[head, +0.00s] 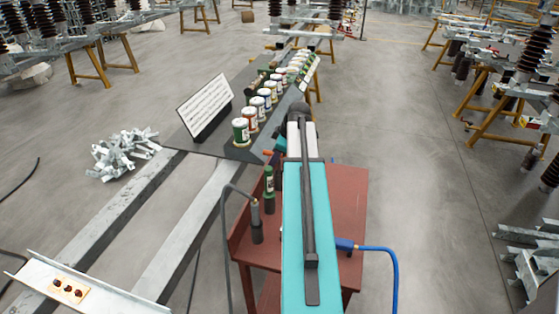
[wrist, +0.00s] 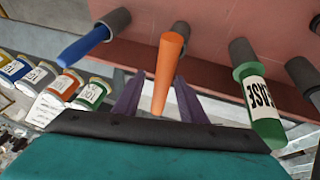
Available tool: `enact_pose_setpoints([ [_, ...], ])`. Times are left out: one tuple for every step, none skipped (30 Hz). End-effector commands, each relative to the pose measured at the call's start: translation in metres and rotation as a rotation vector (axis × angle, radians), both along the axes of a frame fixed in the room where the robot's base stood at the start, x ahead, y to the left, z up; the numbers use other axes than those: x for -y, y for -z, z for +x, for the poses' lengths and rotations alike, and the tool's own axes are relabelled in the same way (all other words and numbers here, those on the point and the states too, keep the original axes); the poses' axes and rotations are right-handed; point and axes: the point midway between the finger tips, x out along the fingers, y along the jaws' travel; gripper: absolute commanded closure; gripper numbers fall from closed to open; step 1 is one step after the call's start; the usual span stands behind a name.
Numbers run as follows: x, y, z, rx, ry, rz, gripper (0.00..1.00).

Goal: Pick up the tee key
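My gripper (wrist: 160,92) shows in the wrist view as two dark purple fingers standing apart, so it is open. An orange tapered handle (wrist: 165,75) lies across the gap between them in the picture; I cannot tell whether it touches either finger. No T-shaped bar is plain in view, so I cannot tell which piece is the tee key. In the head view my teal arm covers much of the red table, and the fingertips are hidden. A small orange piece (head: 270,153) shows at the arm's left edge.
A blue handle (wrist: 85,43) in a grey holder and a green grease tube (wrist: 262,110) flank the orange one. The red table (head: 345,205) bears upright holders. A dark shelf with several labelled cans (head: 241,135) and a sign (head: 205,105) stands beyond. Open floor lies right.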

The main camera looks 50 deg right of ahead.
Motion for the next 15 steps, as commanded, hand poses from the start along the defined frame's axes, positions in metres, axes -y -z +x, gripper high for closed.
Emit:
enact_pose_setpoints([
  [0.000, 0.003, 0.001, -0.001, -0.001, 0.002, 0.62],
  [0.000, 0.006, 0.003, -0.001, -0.001, 0.002, 0.62],
  [0.000, 0.009, 0.004, -0.001, -0.001, 0.002, 0.62],
  [0.000, 0.012, 0.006, -0.001, -0.001, 0.002, 0.62],
  [0.000, 0.014, 0.007, -0.001, -0.001, 0.002, 0.62],
  [0.000, 0.017, 0.008, -0.001, -0.001, 0.002, 0.62],
  [0.000, 0.019, 0.009, -0.001, -0.001, 0.002, 0.62],
  [0.000, 0.020, 0.009, -0.001, -0.001, 0.002, 0.62],
  [0.000, 0.022, 0.010, 0.000, 0.000, 0.001, 0.62],
  [0.000, 0.023, 0.010, 0.000, -0.001, 0.000, 0.62],
  [0.000, 0.023, 0.011, 0.000, -0.001, 0.000, 0.62],
  [0.000, 0.024, 0.011, 0.000, -0.001, 0.000, 0.62],
  [0.000, 0.024, 0.011, 0.000, -0.001, 0.000, 0.62],
  [0.000, 0.024, 0.011, 0.000, -0.001, 0.000, 0.62],
  [0.000, 0.024, 0.011, 0.000, -0.001, 0.000, 0.62],
])
